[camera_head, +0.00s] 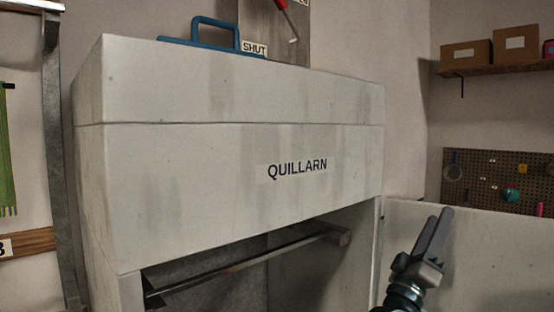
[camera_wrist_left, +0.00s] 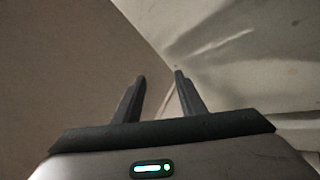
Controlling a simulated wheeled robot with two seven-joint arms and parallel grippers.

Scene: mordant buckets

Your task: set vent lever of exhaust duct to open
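The vent lever (camera_head: 281,5) shows at the top edge of the head view, with a red grip and a thin metal rod slanting down to the right; its upper part is cut off. It is in front of the grey exhaust duct (camera_head: 262,18), near a SHUT label (camera_head: 254,48). My left gripper (camera_head: 440,209) is at the lower right, pointing up, well below and to the right of the lever. In the left wrist view its fingers (camera_wrist_left: 160,74) stand apart with nothing between them. My right gripper is not in view.
A pale panel (camera_head: 490,245) stands behind my gripper. Boxes (camera_head: 466,54) sit on a shelf above a pegboard (camera_head: 490,172).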

